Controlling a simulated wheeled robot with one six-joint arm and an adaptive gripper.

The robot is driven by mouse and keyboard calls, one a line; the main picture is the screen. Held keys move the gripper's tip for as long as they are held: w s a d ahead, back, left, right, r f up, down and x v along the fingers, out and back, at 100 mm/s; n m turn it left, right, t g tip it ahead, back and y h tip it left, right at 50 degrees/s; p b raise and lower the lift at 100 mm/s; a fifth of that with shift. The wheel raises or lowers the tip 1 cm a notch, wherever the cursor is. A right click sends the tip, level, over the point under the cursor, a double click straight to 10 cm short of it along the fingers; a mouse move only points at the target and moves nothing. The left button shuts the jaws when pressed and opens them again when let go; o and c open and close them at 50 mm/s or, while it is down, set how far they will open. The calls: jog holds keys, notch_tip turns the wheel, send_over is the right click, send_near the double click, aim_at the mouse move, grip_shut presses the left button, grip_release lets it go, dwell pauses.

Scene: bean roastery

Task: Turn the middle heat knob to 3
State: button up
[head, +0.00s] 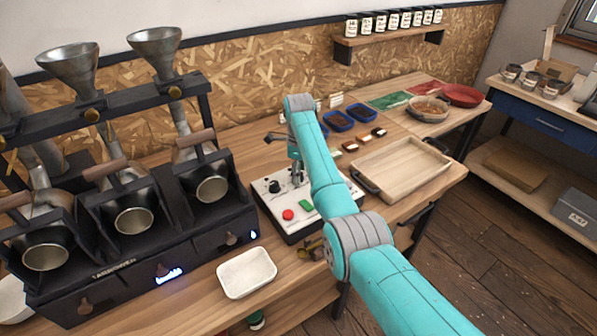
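The roaster (105,262) stands at the left, with three drum stations side by side. On its front panel, the middle knob (161,269) sits below the middle metal cup, with a blue-white glow beside it. The number it points to is too small to read. Another knob (85,304) is to its left and a third (231,238) to its right. My gripper (295,181) is well to the right of the roaster, over a white-topped control box. The arm partly hides it, and whether its fingers are open or shut does not show.
The control box (268,205) has a red button (288,214), a green switch (306,204) and a dark knob (274,186). A white tray (246,272) lies in front of the roaster. A wooden tray (402,165) stands right of my arm. Funnels (155,42) rise above the roaster.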

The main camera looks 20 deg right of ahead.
notch_tip(320, 180, up, 12)
dwell(0.8)
